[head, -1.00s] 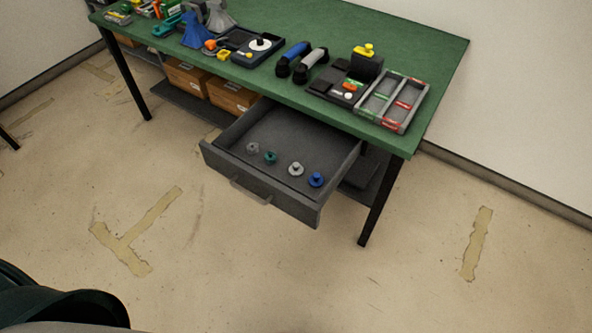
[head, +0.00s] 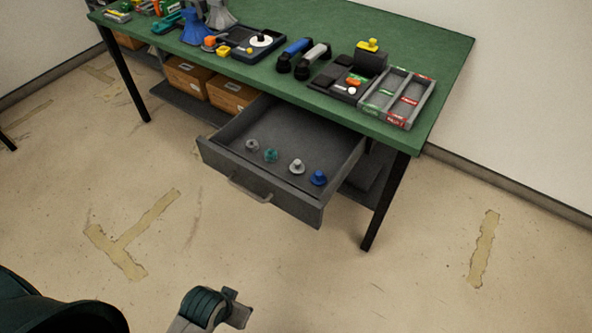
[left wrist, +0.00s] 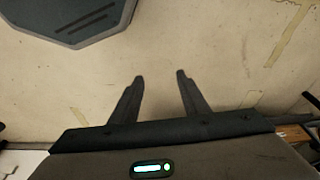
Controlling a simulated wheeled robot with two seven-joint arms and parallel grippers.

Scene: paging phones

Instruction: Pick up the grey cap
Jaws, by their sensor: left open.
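The open drawer (head: 262,187) under the green table holds a row of small knobbed caps. From left to right they are a dark grey cap (head: 252,146), a teal cap (head: 270,156), a lighter grey cap (head: 297,166) and a blue cap (head: 318,178). All stand apart on the drawer floor. My left gripper (left wrist: 160,77) is open and empty in the left wrist view, with bare floor between its fingers. No cap shows in that view. Part of my arm shows at the bottom of the head view, well in front of the drawer. My right gripper is not seen.
The green table (head: 330,105) carries two handsets (head: 312,59), a grey divided tray (head: 398,97) and a device with a yellow-topped knob (head: 369,58). The floor before the drawer is clear.

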